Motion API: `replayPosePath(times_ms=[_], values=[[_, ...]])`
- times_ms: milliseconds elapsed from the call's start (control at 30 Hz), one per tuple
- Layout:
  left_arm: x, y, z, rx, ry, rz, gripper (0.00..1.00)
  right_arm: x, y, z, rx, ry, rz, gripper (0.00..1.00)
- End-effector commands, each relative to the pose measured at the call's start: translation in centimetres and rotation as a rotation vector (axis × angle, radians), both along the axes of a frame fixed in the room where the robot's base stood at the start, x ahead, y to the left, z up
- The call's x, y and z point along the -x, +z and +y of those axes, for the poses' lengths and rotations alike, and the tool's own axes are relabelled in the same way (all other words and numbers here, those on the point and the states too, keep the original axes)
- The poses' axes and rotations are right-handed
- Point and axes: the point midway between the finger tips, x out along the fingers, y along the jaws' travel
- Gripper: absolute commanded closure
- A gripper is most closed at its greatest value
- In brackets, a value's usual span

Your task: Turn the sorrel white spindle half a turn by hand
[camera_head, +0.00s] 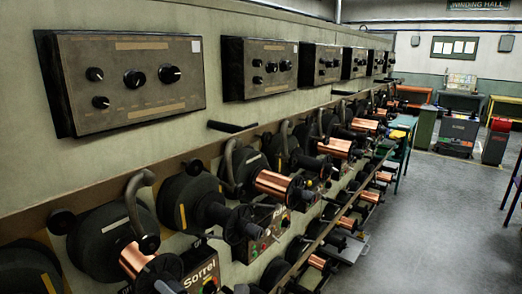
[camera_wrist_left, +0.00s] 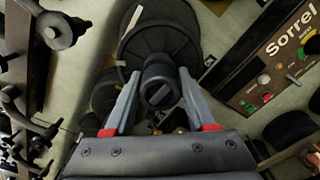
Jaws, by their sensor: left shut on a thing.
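In the left wrist view, my left gripper (camera_wrist_left: 160,86) is shut on the black slotted end knob of a spindle (camera_wrist_left: 160,94), with one grey finger on each side. A dark round flange stands behind the knob, with a pale strip near its upper left edge. The Sorrel panel (camera_wrist_left: 285,55) with its knobs and lamps is at the right. In the head view, the Sorrel panel (camera_head: 202,277) is at the bottom, beside a white-marked spindle (camera_head: 115,226) carrying copper. My left gripper is hard to make out among the dark parts there. My right gripper is not in view.
More spindles with copper spools (camera_head: 274,184) run along the wall in two rows, close together. Curved grey arms (camera_head: 138,199) stick out over them. Control boxes (camera_head: 130,78) hang above. The grey floor (camera_head: 420,225) at the right is open.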

Motion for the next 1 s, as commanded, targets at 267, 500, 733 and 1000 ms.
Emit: replayPosePath(times_ms=[267,500,733,1000], values=[[-0.05,0.05,-0.09,0.338,-0.003,-0.437,1.0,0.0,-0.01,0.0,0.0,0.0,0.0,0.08],[-0.04,0.01,-0.06,0.451,-0.002,-0.58,1.0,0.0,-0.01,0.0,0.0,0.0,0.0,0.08],[-0.04,0.02,-0.04,0.45,-0.002,-0.579,0.28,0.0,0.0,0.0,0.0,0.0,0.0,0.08],[-0.04,0.02,-0.03,0.45,-0.001,-0.578,0.09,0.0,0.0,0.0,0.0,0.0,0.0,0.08]])
